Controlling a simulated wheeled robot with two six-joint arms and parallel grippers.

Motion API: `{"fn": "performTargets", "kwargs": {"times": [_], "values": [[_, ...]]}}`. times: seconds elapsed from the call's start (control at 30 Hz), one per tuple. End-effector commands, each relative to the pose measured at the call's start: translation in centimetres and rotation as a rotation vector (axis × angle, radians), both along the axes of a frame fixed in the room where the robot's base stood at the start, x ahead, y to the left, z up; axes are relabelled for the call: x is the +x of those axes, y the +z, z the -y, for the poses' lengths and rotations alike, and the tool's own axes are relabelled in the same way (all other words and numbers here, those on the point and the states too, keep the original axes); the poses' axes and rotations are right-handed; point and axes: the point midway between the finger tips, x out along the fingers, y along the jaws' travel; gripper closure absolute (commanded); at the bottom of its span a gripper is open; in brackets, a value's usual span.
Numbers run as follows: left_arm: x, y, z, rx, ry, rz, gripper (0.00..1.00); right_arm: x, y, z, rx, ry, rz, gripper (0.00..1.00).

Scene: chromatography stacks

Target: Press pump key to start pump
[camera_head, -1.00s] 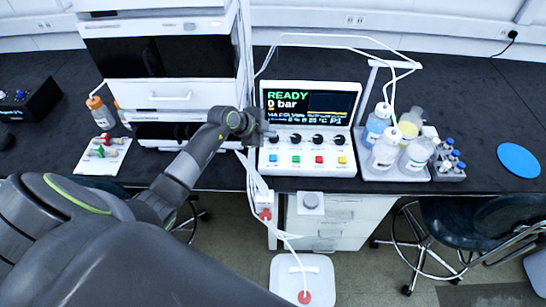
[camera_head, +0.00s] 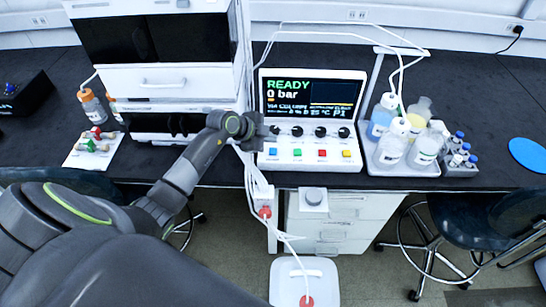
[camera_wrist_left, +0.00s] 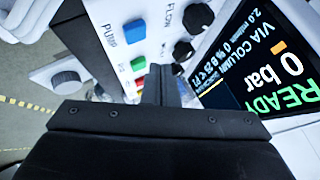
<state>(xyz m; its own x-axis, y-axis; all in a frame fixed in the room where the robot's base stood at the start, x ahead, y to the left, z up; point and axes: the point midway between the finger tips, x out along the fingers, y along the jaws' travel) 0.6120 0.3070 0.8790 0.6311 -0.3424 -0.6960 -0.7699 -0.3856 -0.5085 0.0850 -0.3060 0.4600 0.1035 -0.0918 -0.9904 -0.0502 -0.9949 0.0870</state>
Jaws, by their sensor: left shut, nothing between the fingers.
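The pump key is the blue key (camera_head: 272,151) at the left end of the key row on the white control console (camera_head: 310,167). In the left wrist view the blue key (camera_wrist_left: 135,31) stands beside the printed word PUMP. My left gripper (camera_head: 267,129) is shut and empty, over the console's left side near the leftmost knob, just behind the blue key in the picture. In the left wrist view its closed fingertips (camera_wrist_left: 158,72) point at the panel, a little apart from the blue key in the picture. Contact cannot be told. The screen (camera_head: 312,95) reads READY, 0 bar. My right gripper is out of view.
Green (camera_head: 297,152), red (camera_head: 322,153) and yellow (camera_head: 347,154) keys sit beside the blue one, with black knobs behind. A bottle tray (camera_head: 400,170) stands right of the console, a white instrument stack (camera_head: 165,80) left. Tubing hangs at the console's left edge.

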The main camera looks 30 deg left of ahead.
Motion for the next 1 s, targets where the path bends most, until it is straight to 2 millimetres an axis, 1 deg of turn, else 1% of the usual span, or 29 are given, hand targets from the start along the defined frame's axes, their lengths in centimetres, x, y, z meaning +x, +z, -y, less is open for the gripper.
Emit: {"fn": "performTargets", "kwargs": {"times": [0.03, 0.1, 0.23, 1.0], "values": [[0.0, -1.1, 0.0, -0.001, 0.002, -0.003, 1.00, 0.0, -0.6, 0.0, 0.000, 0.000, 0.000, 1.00], [0.0, -1.8, 0.0, -0.001, 0.000, -0.002, 1.00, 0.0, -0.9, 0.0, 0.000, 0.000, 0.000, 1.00], [0.0, -2.4, 0.0, -0.001, 0.000, -0.001, 1.00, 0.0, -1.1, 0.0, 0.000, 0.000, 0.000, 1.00], [0.0, -2.5, 0.0, -0.001, 0.000, -0.001, 1.00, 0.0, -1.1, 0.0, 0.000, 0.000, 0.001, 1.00]]}}
